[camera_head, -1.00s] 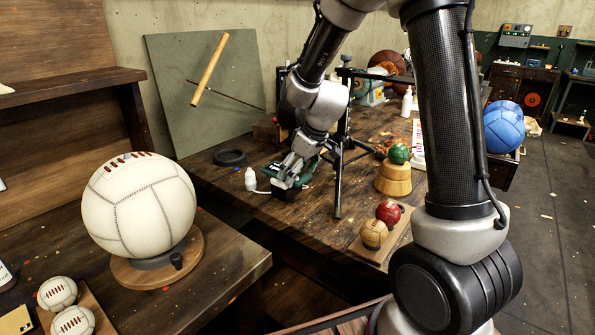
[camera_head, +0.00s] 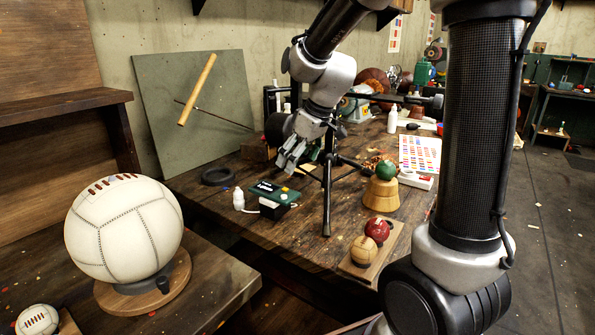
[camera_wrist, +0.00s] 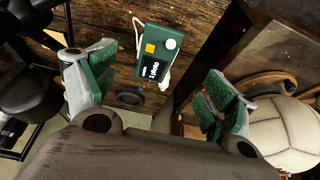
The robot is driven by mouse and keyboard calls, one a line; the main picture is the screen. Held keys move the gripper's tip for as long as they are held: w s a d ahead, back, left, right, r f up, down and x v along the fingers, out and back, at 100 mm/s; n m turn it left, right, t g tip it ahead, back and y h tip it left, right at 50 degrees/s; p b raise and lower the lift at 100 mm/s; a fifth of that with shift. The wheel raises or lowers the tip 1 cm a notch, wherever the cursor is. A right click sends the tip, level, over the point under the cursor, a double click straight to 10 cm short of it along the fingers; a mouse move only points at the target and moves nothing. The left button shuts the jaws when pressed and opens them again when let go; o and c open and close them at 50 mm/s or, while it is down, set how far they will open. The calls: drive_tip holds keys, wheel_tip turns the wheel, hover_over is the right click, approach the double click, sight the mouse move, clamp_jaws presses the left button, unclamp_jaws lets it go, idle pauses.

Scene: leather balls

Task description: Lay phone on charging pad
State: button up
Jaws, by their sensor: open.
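My gripper (camera_head: 291,158) is open and empty above and behind the green box in the head view. In the wrist view its two green-padded fingers (camera_wrist: 158,88) stand wide apart. The green box (camera_wrist: 157,38) shows between and beyond them, with a yellow square and a white knob on top. A dark slab with white marks (camera_wrist: 151,71) lies flat at one end of that box; it also shows in the head view (camera_head: 267,187). I cannot tell whether this slab is the phone, the pad or both. The fingers are apart from it.
A white bottle (camera_head: 238,199) and a black ring (camera_head: 217,176) stand left of the box. A black tripod (camera_head: 327,195) is close on its right. Small balls on a stand (camera_head: 359,262) are nearer the front edge. A large white ball (camera_head: 122,230) is front left.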

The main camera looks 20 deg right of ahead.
drive_tip(key=s+d+r+m, duration=0.1)
drive_tip(key=s+d+m, duration=0.1)
drive_tip(key=s, duration=0.6)
drive_tip(key=s+d+r+m+h, duration=0.1)
drive_tip(key=s+d, duration=0.3)
drive_tip(key=s, duration=0.5)
drive_tip(key=s+d+r+m+h, duration=0.1)
drive_tip(key=s+d+r+m, duration=0.2)
drive_tip(key=s, duration=0.5)
drive_tip(key=shift+s+d+r+m+t, duration=0.2)
drive_tip(key=shift+s+r+m+t, duration=0.1)
drive_tip(key=shift+s+m, duration=0.1)
drive_tip(key=shift+w, duration=0.1)
